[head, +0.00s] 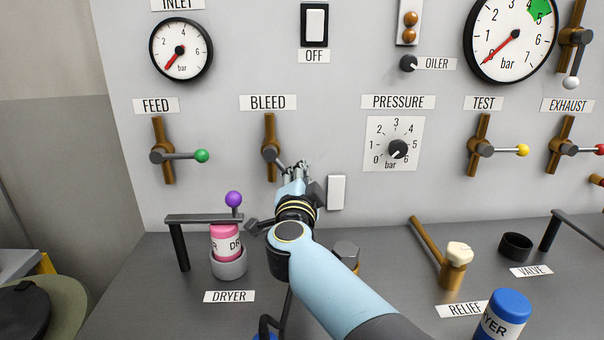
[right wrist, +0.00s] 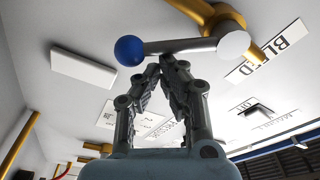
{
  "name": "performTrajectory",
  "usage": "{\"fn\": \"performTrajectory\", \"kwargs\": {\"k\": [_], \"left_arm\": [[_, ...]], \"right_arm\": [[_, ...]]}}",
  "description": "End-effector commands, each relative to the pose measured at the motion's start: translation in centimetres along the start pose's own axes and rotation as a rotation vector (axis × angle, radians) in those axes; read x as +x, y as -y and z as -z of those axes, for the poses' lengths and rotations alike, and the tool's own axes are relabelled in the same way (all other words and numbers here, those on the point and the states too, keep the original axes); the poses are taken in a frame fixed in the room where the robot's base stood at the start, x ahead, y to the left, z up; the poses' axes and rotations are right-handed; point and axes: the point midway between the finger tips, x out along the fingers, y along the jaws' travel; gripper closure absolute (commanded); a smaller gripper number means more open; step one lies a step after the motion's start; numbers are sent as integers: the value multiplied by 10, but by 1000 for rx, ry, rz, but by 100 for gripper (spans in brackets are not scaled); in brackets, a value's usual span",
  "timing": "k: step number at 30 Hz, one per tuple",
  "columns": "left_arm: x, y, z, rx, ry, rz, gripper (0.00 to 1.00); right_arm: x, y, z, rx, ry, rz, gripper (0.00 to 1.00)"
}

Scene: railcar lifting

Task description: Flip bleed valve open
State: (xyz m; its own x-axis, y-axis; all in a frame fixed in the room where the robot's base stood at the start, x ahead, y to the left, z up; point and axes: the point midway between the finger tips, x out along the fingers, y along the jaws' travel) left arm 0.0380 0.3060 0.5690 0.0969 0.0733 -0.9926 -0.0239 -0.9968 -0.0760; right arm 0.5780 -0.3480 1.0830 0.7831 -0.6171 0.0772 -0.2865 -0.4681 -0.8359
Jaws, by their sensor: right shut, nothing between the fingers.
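The bleed valve (head: 270,153) is on the upright panel under the BLEED label (head: 268,102). It has a brown vertical pipe and a grey lever slanting down to the right. My right gripper (head: 291,170) hides the lever's end in the head view. In the right wrist view the lever (right wrist: 180,45) runs from a pale round hub (right wrist: 233,45) to a blue ball knob (right wrist: 129,50). The right gripper (right wrist: 168,62) is shut and empty, its fingertips right at the lever's middle; I cannot tell whether they touch. My left gripper is not in view.
The feed valve (head: 165,156) is left of the bleed valve. A white blank plate (head: 336,192) and the pressure dial (head: 398,149) are to the right. Below, a bracket (head: 204,218) with a purple knob stands over a pink dryer canister (head: 226,242). A relief lever (head: 455,262) stands on the bench.

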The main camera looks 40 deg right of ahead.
Motion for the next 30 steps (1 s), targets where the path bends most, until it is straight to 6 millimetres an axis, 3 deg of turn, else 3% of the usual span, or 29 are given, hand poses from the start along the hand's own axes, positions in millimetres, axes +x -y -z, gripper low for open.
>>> {"fn": "performTrajectory", "kwargs": {"k": [14, 24, 30], "left_arm": [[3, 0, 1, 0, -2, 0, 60], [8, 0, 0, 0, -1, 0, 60], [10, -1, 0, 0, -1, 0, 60]], "right_arm": [[-1, -4, -8, 108, 2, -17, 100], [-3, -7, -24, 332, 1, -48, 100], [-5, -8, -34, 338, 1, -50, 100]]}}
